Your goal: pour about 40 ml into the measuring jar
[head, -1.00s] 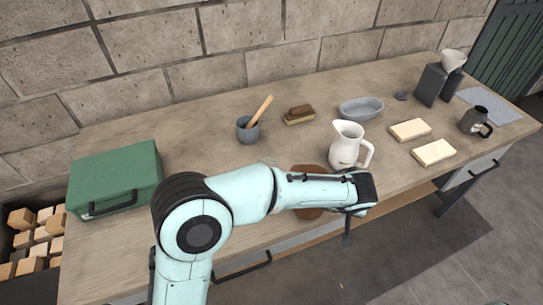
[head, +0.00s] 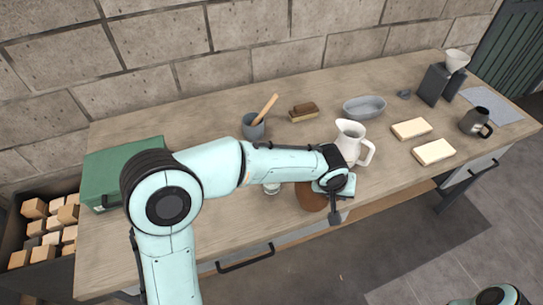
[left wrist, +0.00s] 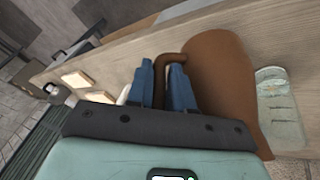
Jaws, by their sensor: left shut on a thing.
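A brown jug (head: 310,198) is near the front edge of the bench in the head view, partly hidden by my left arm. In the left wrist view the jug (left wrist: 220,85) fills the middle right, with its curved handle between the blue fingers. My left gripper (left wrist: 162,72) is shut on that handle. Whether the jug touches the bench I cannot tell. The clear measuring jar (left wrist: 274,100) stands just beyond the jug in the wrist view. In the head view the jar (head: 271,188) shows only in part below my left forearm. My right gripper is out of view.
A white pitcher (head: 350,142) stands close behind my left wrist. A grey cup with a wooden tool (head: 254,128), a brush (head: 303,112) and a grey bowl (head: 364,108) are farther back. Two pale blocks (head: 433,152) and a dark mug (head: 474,122) are right. A green box (head: 100,165) stands left.

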